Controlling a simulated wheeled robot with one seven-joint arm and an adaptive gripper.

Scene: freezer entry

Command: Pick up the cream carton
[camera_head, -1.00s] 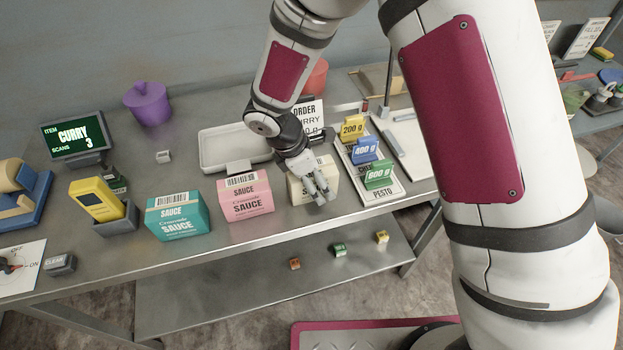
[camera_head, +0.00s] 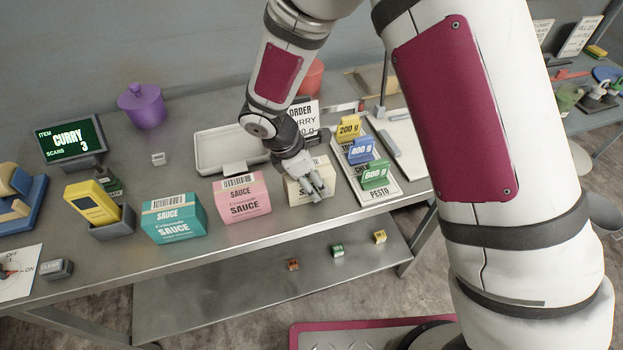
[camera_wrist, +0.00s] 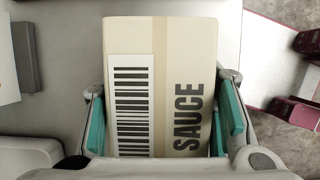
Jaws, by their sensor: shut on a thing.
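The cream carton (camera_head: 299,190) stands on the metal table, to the right of a pink carton, partly hidden behind my gripper (camera_head: 314,190) in the head view. In the wrist view the cream carton (camera_wrist: 190,60) shows its top with a barcode label and the word SAUCE. My gripper (camera_wrist: 160,128) has its teal-padded fingers on both sides of the carton, shut on it. The carton looks upright; I cannot tell whether its base is clear of the table.
A pink carton (camera_head: 240,200) and a teal carton (camera_head: 173,221) stand to the left. A pale tray (camera_head: 215,150) lies behind. Yellow, blue and green weight tags, the green one (camera_head: 375,176) nearest, stand close on the right. The table's front edge is near.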

